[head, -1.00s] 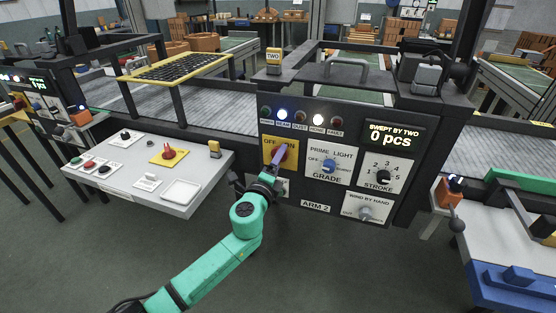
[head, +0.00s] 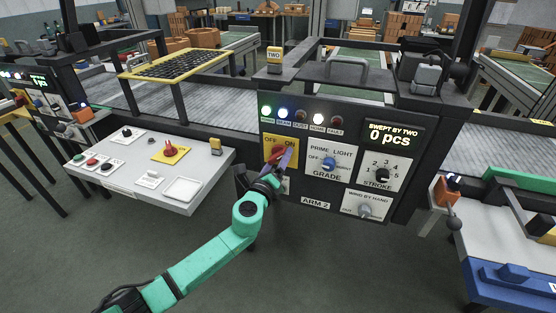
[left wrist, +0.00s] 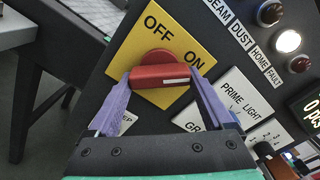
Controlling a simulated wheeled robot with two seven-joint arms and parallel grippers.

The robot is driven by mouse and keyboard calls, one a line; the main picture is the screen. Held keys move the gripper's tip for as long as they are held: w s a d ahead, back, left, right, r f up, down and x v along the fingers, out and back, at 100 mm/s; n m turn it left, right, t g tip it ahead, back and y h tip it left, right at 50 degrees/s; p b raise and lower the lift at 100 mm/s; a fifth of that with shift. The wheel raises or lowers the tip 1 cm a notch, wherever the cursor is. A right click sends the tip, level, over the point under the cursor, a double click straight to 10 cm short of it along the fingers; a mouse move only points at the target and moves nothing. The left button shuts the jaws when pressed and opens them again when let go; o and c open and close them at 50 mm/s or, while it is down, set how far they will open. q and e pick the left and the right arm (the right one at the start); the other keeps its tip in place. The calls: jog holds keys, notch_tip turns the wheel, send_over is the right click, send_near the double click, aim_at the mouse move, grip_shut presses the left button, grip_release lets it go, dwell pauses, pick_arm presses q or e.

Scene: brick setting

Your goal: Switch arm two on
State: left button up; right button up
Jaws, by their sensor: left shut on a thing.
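The arm 2 panel (head: 300,195) carries a yellow OFF/ON plate (head: 268,143) with a red rotary switch (head: 277,151). My left gripper (head: 280,158) is at this switch. In the left wrist view, the two purple fingers of my left gripper (left wrist: 163,88) are shut on the ends of the red switch handle (left wrist: 160,77). The handle's white mark lies on the side under the word ON. My right gripper is not in view.
Right of the switch are a blue grade knob (head: 329,163), a black stroke knob (head: 382,175) and a hand-wind knob (head: 365,210). A grey side desk (head: 130,182) with its own buttons and a red switch stands at left. The floor in front is clear.

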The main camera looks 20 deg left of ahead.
pick_arm(q)
jog(key=shift+f, duration=0.1)
jog(key=o, duration=1.1)
jog(key=shift+o, duration=0.2)
jog(key=shift+s, duration=0.1)
jog(key=s+b, duration=0.1)
jog(key=s, duration=1.3)
jog(key=shift+s+a, duration=0.2)
jog(key=shift+a, duration=0.25)
